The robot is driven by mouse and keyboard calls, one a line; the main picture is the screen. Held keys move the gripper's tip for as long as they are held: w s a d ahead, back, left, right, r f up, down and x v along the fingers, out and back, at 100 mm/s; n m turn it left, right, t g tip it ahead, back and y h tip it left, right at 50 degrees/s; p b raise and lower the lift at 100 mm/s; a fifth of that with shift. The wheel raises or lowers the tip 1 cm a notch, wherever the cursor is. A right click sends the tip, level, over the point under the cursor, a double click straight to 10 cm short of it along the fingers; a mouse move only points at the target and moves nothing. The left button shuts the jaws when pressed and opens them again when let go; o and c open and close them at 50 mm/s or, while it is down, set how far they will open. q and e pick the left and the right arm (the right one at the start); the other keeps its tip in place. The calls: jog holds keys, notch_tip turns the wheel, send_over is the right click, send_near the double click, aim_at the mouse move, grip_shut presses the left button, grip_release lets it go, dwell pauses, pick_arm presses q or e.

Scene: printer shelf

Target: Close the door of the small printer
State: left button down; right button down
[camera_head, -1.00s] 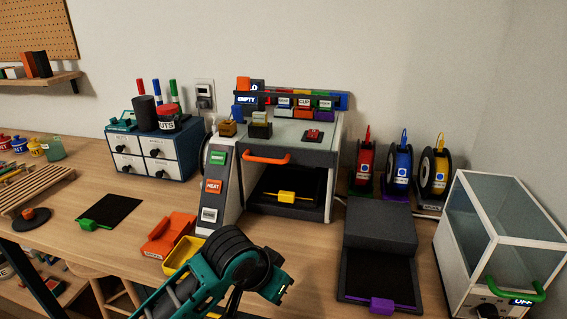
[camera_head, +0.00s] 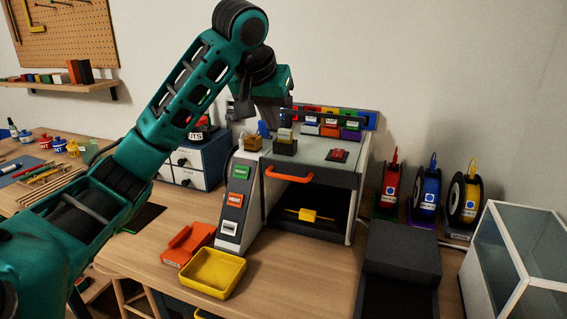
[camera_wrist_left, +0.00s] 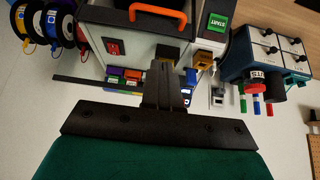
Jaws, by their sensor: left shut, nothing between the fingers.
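The small printer (camera_head: 317,165) is a white and dark grey box in the middle of the table. Its dark front panel with an orange handle (camera_head: 290,174) sits at the top edge. Below the panel the front is open, showing a black interior with a yellow piece (camera_head: 308,215). My left gripper (camera_head: 264,128) points down over the printer's top left, behind the handle and apart from it. In the left wrist view its dark fingers (camera_wrist_left: 163,88) are together and empty, with the orange handle (camera_wrist_left: 157,12) beyond them. My right gripper is not in view.
A sloped panel with several buttons (camera_head: 236,200) stands left of the printer. Small blocks (camera_head: 285,143) and a red switch (camera_head: 338,155) sit on its top. Coloured cartridges (camera_head: 330,122) line the back. Spools (camera_head: 426,190) and a glass box (camera_head: 515,255) stand right. A yellow tray (camera_head: 212,271) lies in front.

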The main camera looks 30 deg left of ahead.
pick_arm(q)
send_over(282, 175)
notch_tip(282, 175, down, 8)
jog(key=shift+f, duration=0.1)
jog(key=f, duration=0.4)
jog(key=shift+s+d, duration=0.1)
jog(key=shift+s, duration=0.25)
